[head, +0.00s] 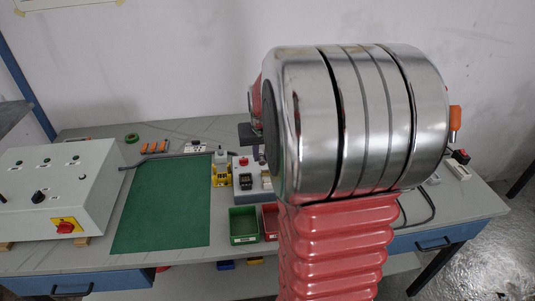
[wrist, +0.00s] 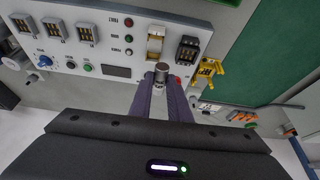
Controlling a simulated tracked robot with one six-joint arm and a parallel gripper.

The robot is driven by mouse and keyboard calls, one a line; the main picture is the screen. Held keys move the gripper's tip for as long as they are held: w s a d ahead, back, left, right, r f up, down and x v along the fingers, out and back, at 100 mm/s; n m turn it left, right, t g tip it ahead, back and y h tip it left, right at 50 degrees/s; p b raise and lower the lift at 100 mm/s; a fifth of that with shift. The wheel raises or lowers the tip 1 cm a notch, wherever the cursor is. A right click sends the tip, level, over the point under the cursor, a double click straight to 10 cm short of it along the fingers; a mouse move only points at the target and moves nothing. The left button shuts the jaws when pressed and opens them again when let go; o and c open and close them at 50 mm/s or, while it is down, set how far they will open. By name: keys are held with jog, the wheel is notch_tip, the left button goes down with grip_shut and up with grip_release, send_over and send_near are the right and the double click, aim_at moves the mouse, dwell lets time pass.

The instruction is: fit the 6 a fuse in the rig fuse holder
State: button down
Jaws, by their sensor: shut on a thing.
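My gripper (wrist: 162,85) is shut on a small metal-capped cylinder, the fuse (wrist: 161,71), seen end on in the wrist view. Its rating cannot be read. A beige holder (wrist: 156,43), which looks like the rig fuse holder, sits on the white rig panel (wrist: 115,54) just beyond the fuse. The fuse appears apart from it, though the gap is hard to judge. A black block (wrist: 188,49) stands right of the beige holder. In the head view my arm hides most of my gripper and part of the rig (head: 239,162).
A yellow stand (wrist: 209,72) is close right of the black block. Other modules (wrist: 54,30) and buttons (wrist: 129,22) line the panel. In the head view, green (head: 243,225) and red (head: 270,221) bins stand in front. The green mat (head: 165,205) is clear.

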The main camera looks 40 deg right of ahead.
jog(key=shift+s+d+f, duration=0.1)
jog(key=shift+s+d, duration=0.5)
jog(key=shift+d, duration=0.1)
jog(key=shift+f, duration=0.1)
jog(key=shift+f, duration=2.9)
jog(key=shift+a+f, duration=0.1)
jog(key=shift+f, duration=1.2)
dwell(0.3)
jog(key=c, duration=1.6)
grip_release()
jog(key=shift+r, duration=0.15)
